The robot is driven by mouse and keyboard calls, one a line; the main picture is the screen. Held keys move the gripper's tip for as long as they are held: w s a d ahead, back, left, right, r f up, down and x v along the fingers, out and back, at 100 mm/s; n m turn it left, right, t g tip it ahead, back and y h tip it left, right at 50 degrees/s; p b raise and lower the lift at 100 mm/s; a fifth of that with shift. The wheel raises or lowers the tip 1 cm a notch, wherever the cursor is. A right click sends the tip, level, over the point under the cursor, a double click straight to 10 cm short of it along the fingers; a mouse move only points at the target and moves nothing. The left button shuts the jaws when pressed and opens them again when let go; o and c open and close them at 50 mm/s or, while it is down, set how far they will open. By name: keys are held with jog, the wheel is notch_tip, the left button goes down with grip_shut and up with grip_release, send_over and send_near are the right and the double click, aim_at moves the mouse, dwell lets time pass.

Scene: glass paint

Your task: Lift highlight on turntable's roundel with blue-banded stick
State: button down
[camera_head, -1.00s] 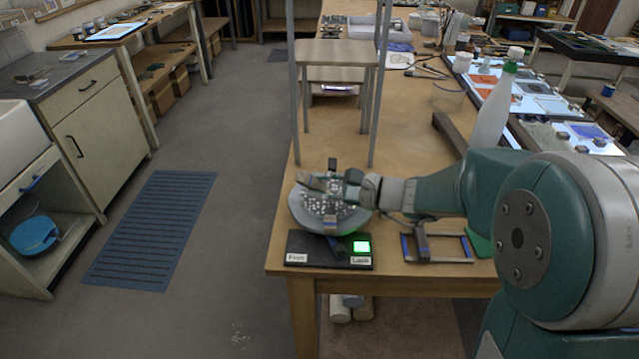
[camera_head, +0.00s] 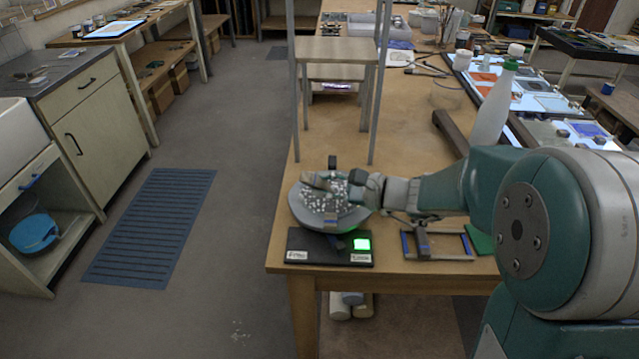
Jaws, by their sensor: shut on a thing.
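The turntable with its roundel (camera_head: 313,218) stands near the front left corner of the wooden table. The roundel's face is dark with many pale specks. My gripper (camera_head: 335,186) is over the roundel, coming in from the right, with its fingers shut on a small stick. The stick is too small and too hidden by the fingers to make out its blue band or whether its tip touches the glass.
A rack with blue-marked bars (camera_head: 437,246) lies right of the turntable. A metal-legged stand (camera_head: 337,50) rises behind it. A clear bottle with a green collar (camera_head: 490,115) stands behind my arm. The table's middle is mostly clear.

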jog(key=shift+d, duration=0.85)
jog(key=shift+a, duration=0.2)
jog(key=shift+x, duration=0.95)
jog(key=shift+r, duration=0.2)
jog(key=shift+d, duration=0.15)
jog(key=shift+w+d+f, duration=0.1)
jog(key=shift+w+d, duration=0.2)
jog(key=shift+d, duration=0.6)
jog(key=shift+a, duration=0.15)
